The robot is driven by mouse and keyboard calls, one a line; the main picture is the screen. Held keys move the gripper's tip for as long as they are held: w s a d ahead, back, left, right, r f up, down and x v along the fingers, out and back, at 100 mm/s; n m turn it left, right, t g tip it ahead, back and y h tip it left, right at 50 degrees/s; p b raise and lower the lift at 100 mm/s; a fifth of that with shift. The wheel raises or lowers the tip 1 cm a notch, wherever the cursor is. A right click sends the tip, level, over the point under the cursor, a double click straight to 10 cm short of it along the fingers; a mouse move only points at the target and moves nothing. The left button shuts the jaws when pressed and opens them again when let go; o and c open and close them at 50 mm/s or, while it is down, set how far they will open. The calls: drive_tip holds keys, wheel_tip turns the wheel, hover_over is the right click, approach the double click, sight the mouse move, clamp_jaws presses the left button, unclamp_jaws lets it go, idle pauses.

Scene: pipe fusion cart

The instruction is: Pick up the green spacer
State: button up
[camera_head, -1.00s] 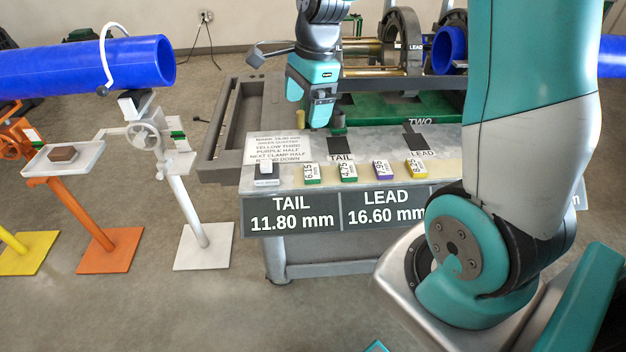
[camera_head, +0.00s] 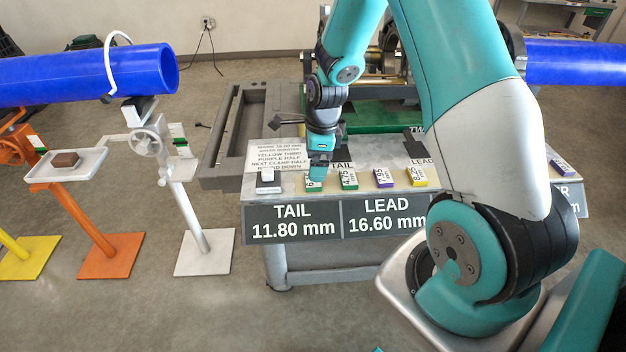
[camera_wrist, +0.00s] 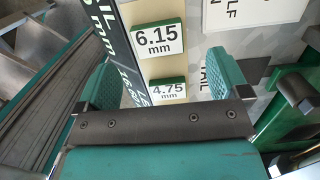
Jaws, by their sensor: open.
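Two green spacers lie on the beige strip at the cart's front edge. The one marked 6.15 mm (camera_head: 313,185) is leftmost and partly hidden by my gripper (camera_head: 318,172). The one marked 4.75 mm (camera_head: 349,180) lies just to its right. In the wrist view, my gripper (camera_wrist: 163,66) is open with nothing between its fingers. The 6.15 spacer (camera_wrist: 155,40) shows just past the fingertips, and the 4.75 spacer (camera_wrist: 168,91) shows nearer the palm, partly hidden by the gripper body. I cannot tell the exact height above them.
A purple spacer (camera_head: 384,178) and a yellow spacer (camera_head: 416,176) lie further right in the row. A small white-topped block (camera_head: 268,182) stands left of it. A printed sheet (camera_head: 274,156) lies behind. TAIL and LEAD signs (camera_head: 292,220) hang on the front edge.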

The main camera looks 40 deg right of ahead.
sight(310, 186)
drive_tip(key=f, duration=0.1)
drive_tip(key=f+p, duration=0.1)
drive_tip(key=f, duration=0.3)
drive_tip(key=shift+a, duration=0.25)
drive_tip(key=shift+c, duration=0.4)
drive_tip(key=c, duration=0.9)
